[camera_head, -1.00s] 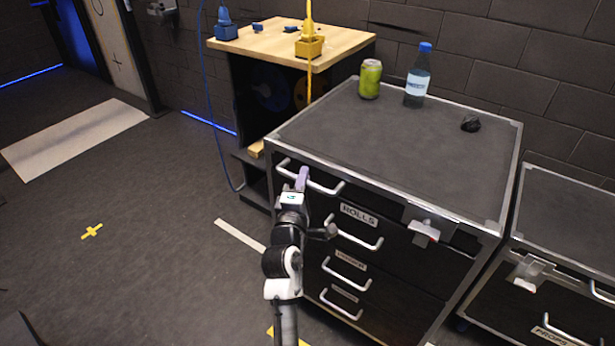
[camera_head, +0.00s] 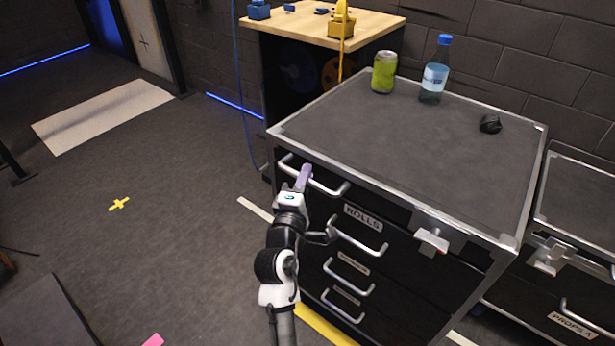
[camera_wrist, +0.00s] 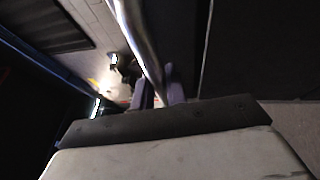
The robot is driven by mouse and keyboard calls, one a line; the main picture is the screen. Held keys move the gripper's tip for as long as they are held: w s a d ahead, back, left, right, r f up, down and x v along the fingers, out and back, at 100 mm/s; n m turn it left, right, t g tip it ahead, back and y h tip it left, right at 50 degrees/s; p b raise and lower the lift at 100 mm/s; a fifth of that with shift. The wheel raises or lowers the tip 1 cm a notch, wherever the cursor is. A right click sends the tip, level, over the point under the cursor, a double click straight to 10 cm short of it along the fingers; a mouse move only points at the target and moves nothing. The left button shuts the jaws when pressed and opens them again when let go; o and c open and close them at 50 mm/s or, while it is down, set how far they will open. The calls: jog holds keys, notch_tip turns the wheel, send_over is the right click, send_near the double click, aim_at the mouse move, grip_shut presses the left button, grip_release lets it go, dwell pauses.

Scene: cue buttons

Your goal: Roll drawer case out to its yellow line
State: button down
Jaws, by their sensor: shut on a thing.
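The black drawer case (camera_head: 400,135) with silver edges and a ROLLS label stands in the middle of the head view. My gripper (camera_head: 303,178) is shut on its top bar handle (camera_head: 328,187). In the wrist view the metal bar (camera_wrist: 143,45) runs between the purple fingers of my gripper (camera_wrist: 160,92). The yellow line (camera_head: 325,326) lies on the floor beside the case's lower front edge. My arm hides part of the line, and I cannot tell whether the case edge reaches it.
A green can (camera_head: 384,72), a bottle (camera_head: 435,70) and a dark lump (camera_head: 490,124) stand on the case. A wooden-topped bench (camera_head: 300,30) is behind left. A second case (camera_head: 585,205) is close on the right. Open floor (camera_head: 170,250) lies left, with a yellow cross (camera_head: 118,204).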

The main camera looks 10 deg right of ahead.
dwell(0.3)
jog(key=c, duration=1.4)
grip_release()
